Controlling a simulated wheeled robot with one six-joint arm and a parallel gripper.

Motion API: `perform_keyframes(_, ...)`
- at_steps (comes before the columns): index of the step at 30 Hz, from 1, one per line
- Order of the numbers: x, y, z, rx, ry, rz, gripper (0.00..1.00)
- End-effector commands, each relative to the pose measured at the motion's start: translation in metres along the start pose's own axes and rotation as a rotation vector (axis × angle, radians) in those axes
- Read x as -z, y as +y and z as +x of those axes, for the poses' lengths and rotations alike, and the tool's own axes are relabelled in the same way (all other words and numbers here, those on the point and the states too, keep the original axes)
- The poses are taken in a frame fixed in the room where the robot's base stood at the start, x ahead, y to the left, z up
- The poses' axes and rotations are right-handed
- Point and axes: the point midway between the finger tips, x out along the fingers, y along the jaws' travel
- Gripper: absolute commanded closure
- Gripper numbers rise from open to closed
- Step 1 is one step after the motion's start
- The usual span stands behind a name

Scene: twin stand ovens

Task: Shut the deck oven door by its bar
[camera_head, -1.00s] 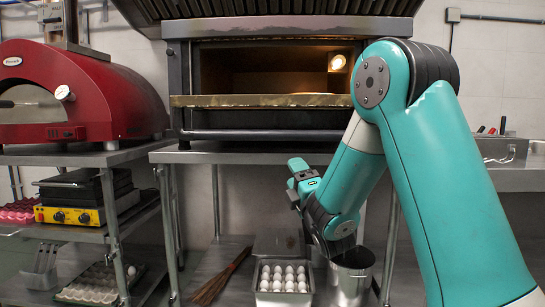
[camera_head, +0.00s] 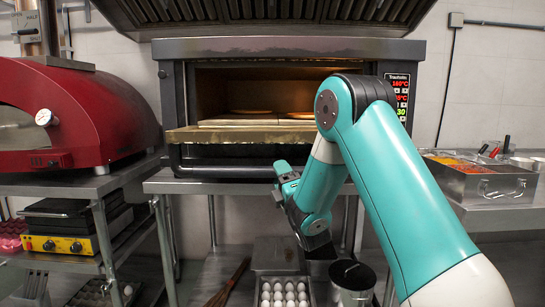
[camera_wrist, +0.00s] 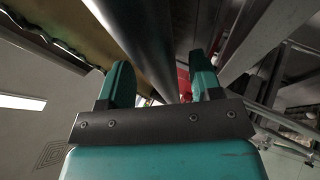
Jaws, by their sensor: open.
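The deck oven (camera_head: 172,100) stands on a steel table, and its door (camera_head: 225,134) is folded down to about level, with the lit chamber open behind it. A dark bar (camera_head: 220,161) runs along just below the door's front edge. My gripper (camera_head: 281,168) is open, in front of and just below that edge. In the wrist view a thick grey bar (camera_wrist: 143,45) runs between the two teal fingers of my gripper (camera_wrist: 162,82), with the brownish door (camera_wrist: 55,28) to its left. Whether the fingers touch the bar I cannot tell.
Flat round items (camera_head: 250,112) lie in the oven. A red oven (camera_head: 95,110) stands left. A steel container with coloured contents (camera_head: 478,180) stands right. Below are a tray of eggs (camera_head: 284,290) and a metal pot (camera_head: 352,280). A hood (camera_head: 270,15) hangs above.

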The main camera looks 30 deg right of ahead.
Motion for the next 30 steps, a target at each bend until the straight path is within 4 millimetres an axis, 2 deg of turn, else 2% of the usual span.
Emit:
perform_keyframes(4, 0.004, 0.006, 0.009, -0.002, 0.007, 0.004, 0.41)
perform_keyframes(15, 0.014, 0.006, 0.011, -0.004, 0.018, 0.011, 0.41)
perform_keyframes(17, 0.014, 0.006, 0.011, -0.004, 0.018, 0.011, 0.53)
perform_keyframes(23, 0.013, 0.006, 0.011, -0.004, 0.017, 0.011, 0.98)
perform_keyframes(30, 0.012, 0.009, 0.014, 0.007, 0.016, 0.014, 1.0)
